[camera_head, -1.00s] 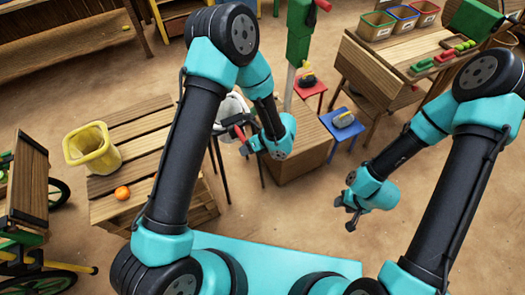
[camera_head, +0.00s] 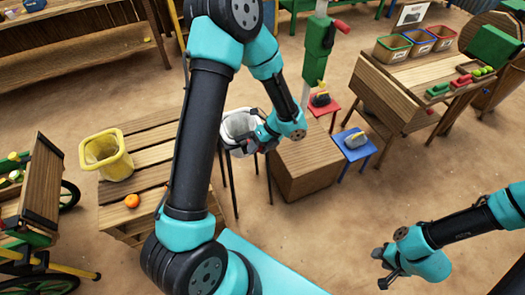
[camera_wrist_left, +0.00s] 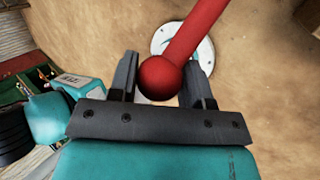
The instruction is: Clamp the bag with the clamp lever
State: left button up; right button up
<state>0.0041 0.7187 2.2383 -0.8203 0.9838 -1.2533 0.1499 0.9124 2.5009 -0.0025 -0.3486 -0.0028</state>
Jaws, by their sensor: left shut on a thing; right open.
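A red lever (camera_wrist_left: 198,32) with a ball knob at its end shows in the left wrist view, the knob between the two dark fingers. My left gripper (camera_wrist_left: 162,88) is shut on this lever. In the head view my left gripper (camera_head: 250,147) is at the front right of a white bag (camera_head: 238,121), which sits in a thin black-legged stand. The gripper and wrist cover part of the bag, and the lever is not clear there. My right gripper (camera_head: 383,269) is open and empty at the lower right, over bare floor.
A wooden crate (camera_head: 305,172) stands right of the bag. A green post (camera_head: 317,50) with a red handle rises behind. A yellow bucket (camera_head: 118,165) and an orange ball (camera_head: 131,201) are on a slatted table at left. Red and blue stools (camera_head: 360,151) stand beyond the crate.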

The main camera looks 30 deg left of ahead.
pick_arm(q)
jog(key=shift+w+a+r, duration=0.35)
jog(key=o, duration=0.9)
jog(key=shift+c, duration=0.2)
jog(key=o, duration=0.3)
jog(key=shift+s+f, duration=0.1)
jog(key=shift+s, duration=0.05)
jog(key=shift+o, duration=0.2)
jog(key=shift+w+d+r, duration=0.3)
jog(key=shift+w+r, duration=0.05)
jog(key=shift+r, duration=0.15)
jog(key=v, duration=1.6)
